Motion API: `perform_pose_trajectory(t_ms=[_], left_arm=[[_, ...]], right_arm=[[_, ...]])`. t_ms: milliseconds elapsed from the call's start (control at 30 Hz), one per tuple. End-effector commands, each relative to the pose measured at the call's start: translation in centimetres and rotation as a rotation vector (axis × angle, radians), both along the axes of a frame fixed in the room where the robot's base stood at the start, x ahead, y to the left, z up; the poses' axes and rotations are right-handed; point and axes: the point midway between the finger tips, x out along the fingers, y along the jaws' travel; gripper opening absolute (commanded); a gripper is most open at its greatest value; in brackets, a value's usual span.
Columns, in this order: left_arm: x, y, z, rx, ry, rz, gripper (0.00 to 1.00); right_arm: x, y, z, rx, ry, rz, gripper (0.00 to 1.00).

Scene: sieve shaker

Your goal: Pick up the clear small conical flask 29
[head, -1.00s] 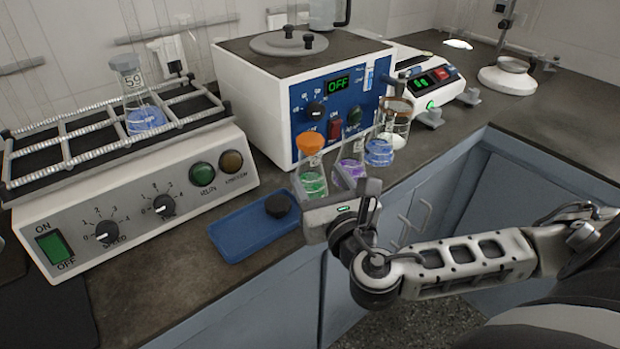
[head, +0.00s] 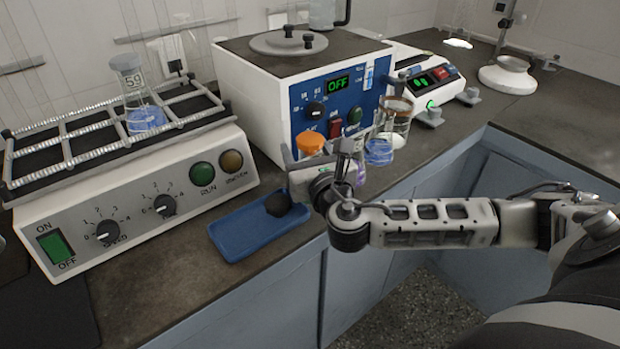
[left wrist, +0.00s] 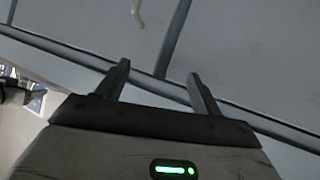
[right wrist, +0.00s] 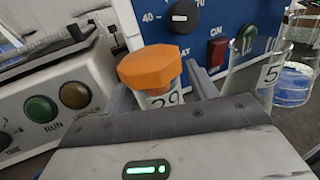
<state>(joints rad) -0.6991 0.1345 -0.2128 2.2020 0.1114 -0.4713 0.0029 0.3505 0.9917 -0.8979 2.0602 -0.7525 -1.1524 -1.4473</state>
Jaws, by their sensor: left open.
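The conical flask 29 has an orange cap (head: 310,143) and stands on the counter in front of the blue-panelled machine. In the right wrist view the cap (right wrist: 150,68) and the label reading 29 are between my right fingers. My right gripper (head: 314,157) is open, with one finger on each side of the flask neck; its body hides the flask's lower part in the head view. My left gripper (left wrist: 158,80) is open and empty in the left wrist view, in front of grey cabinet fronts. It is not in the head view.
A flask with purple liquid (head: 361,172), one with blue liquid (head: 379,151) and a clear glass vessel (head: 397,119) stand close on the right. A blue tray (head: 240,236) with a black round piece (head: 279,205) lies left. A shaker (head: 130,200) holds flask 59 (head: 130,85).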

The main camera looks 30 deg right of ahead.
Motion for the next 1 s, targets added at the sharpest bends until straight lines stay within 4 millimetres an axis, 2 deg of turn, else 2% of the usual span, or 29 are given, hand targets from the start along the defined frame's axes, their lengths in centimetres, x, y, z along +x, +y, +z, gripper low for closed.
perform_pose_trajectory(t_ms=[33, 100, 200, 667, 1000], left_arm=[[0.0, 0.0, 0.0, 0.000, 0.000, 0.000, 0.67], [0.0, 0.0, 0.0, 0.000, 0.000, 0.000, 0.67], [0.0, 0.0, 0.0, 0.000, 0.000, 0.000, 0.67], [0.0, 0.0, 0.1, 0.000, 0.000, 0.000, 0.67], [0.0, 0.0, 0.6, 0.000, 0.005, 0.001, 0.67]], right_arm=[[0.0, 0.0, 0.0, 0.000, 0.000, 0.000, 0.43], [0.0, 0.0, 0.0, 0.000, 0.000, 0.000, 0.24], [0.0, 0.0, 0.0, 0.000, 0.000, 0.000, 0.00], [0.0, 0.0, 0.5, -0.001, -0.002, -0.001, 0.00], [0.0, 0.0, 3.2, 0.000, -0.004, -0.001, 0.00]])
